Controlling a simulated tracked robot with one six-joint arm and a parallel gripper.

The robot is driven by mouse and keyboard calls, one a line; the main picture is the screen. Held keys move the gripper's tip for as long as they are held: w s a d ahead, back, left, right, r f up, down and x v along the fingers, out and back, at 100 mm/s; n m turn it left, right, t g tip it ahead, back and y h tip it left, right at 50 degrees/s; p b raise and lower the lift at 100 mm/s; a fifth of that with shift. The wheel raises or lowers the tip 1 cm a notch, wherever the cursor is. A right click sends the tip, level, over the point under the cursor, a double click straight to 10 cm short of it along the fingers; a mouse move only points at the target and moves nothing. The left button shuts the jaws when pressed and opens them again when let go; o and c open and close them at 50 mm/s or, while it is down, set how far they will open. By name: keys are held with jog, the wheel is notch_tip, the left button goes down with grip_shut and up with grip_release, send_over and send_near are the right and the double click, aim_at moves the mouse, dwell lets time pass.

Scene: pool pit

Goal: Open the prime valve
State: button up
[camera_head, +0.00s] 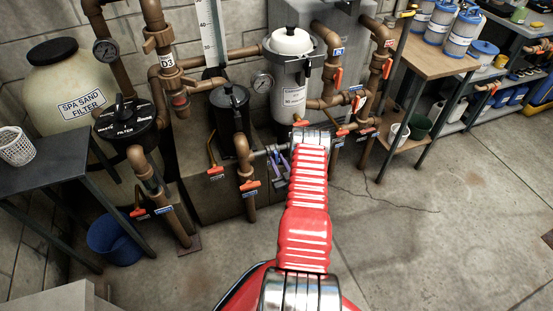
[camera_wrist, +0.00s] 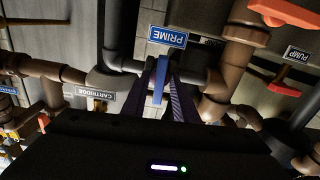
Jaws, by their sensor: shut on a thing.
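The prime valve's blue handle (camera_wrist: 159,82) shows in the wrist view below a blue PRIME tag (camera_wrist: 167,37), which appears upside down. The handle points across the dark horizontal pipe (camera_wrist: 128,66) behind it. My gripper (camera_wrist: 160,88) has its dark purple-striped fingers on both sides of the handle and is shut on it. In the head view my gripper (camera_head: 277,163) is at the short pipe between the black pump strainer (camera_head: 231,108) and the white cartridge housing (camera_head: 291,85). My red arm hides part of this area, and the handle is not clear there.
Brown pipes with orange handles stand close around: one handle (camera_head: 249,185) is left of my gripper, and another (camera_wrist: 284,12) is at the wrist view's upper right. A PUMP tag (camera_wrist: 297,54) and a CARTRIDGE tag (camera_wrist: 95,93) are nearby. The floor (camera_head: 440,200) at right is clear.

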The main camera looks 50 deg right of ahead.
jog(key=n, duration=0.4)
jog(key=shift+a+n, duration=0.1)
jog(key=shift+n, duration=0.2)
jog(key=n, duration=0.8)
jog(key=shift+a+n, duration=0.1)
jog(key=shift+n, duration=0.3)
jog(key=n, duration=0.4)
jog(key=shift+w+f+n, duration=0.1)
jog(key=shift+n, duration=0.3)
jog(key=o, duration=0.8)
jog(key=shift+c, duration=0.2)
